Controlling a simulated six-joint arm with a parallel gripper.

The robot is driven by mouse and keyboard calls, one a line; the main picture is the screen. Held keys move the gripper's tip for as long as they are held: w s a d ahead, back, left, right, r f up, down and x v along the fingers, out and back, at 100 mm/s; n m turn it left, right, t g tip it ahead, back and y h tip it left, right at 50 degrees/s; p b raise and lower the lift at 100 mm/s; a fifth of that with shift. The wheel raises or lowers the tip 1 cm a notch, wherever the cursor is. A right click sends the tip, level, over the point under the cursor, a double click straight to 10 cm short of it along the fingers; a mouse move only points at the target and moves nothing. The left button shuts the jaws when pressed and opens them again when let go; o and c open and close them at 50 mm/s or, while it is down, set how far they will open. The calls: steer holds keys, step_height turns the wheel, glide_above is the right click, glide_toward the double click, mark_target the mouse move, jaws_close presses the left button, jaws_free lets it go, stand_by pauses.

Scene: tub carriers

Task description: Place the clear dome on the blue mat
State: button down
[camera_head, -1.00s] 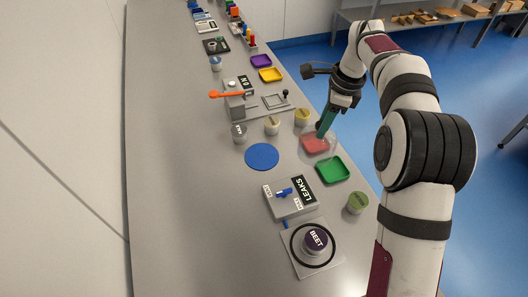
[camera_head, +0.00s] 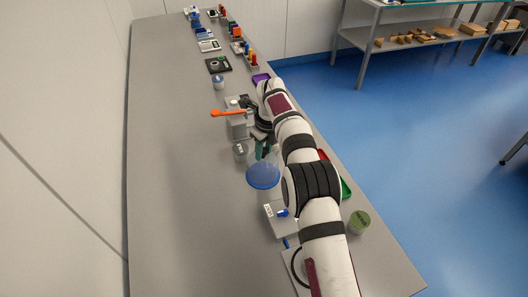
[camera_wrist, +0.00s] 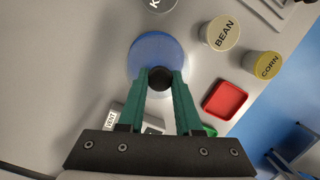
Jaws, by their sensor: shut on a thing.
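My gripper (camera_wrist: 161,82) has its green fingers shut on the black knob (camera_wrist: 160,76) of the clear dome. The dome (camera_head: 264,165) is faint and see-through; in the head view it shows as a pale haze around and above the blue mat. The round blue mat (camera_head: 262,178) lies on the bench under it and also shows beyond the knob in the wrist view (camera_wrist: 155,48). In the head view my gripper (camera_head: 262,150) is partly hidden by my arm. I cannot tell whether the dome's rim touches the mat.
The BEAN jar (camera_wrist: 223,33), CORN jar (camera_wrist: 267,65) and red tray (camera_wrist: 226,101) stand to the right in the wrist view. A grey block with an orange lever (camera_head: 236,122) and a grey-lidded jar (camera_head: 240,150) are close by. Bench left of the mat is clear.

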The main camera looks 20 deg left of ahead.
mark_target(267, 163)
steer(key=shift+f, duration=0.4)
steer(key=c, duration=0.6)
jaws_free()
steer(key=shift+f, duration=0.15)
step_height(267, 163, up, 12)
steer(key=s+d, duration=0.1)
steer(key=d, duration=0.1)
steer(key=s+d+r+n, duration=0.4)
steer(key=s+d, duration=0.1)
steer(key=d, duration=0.4)
steer(key=s+d+r+n, duration=0.3)
steer(key=s+d+r, duration=0.2)
steer(key=d, duration=0.4)
steer(key=s+d+f+n, duration=0.2)
steer(key=s+d+n, duration=0.1)
steer(key=s, duration=0.5)
steer(key=s+d+f+n+g, duration=0.1)
steer(key=s+d+f+n, duration=0.2)
steer(key=s, duration=0.6)
steer(key=s+d+f+n, duration=0.2)
steer(key=s+d+n, duration=0.2)
steer(key=s, duration=0.4)
steer(key=shift+s+d+f, duration=0.2)
steer(key=shift+s+d, duration=0.05)
steer(key=shift+d, duration=0.55)
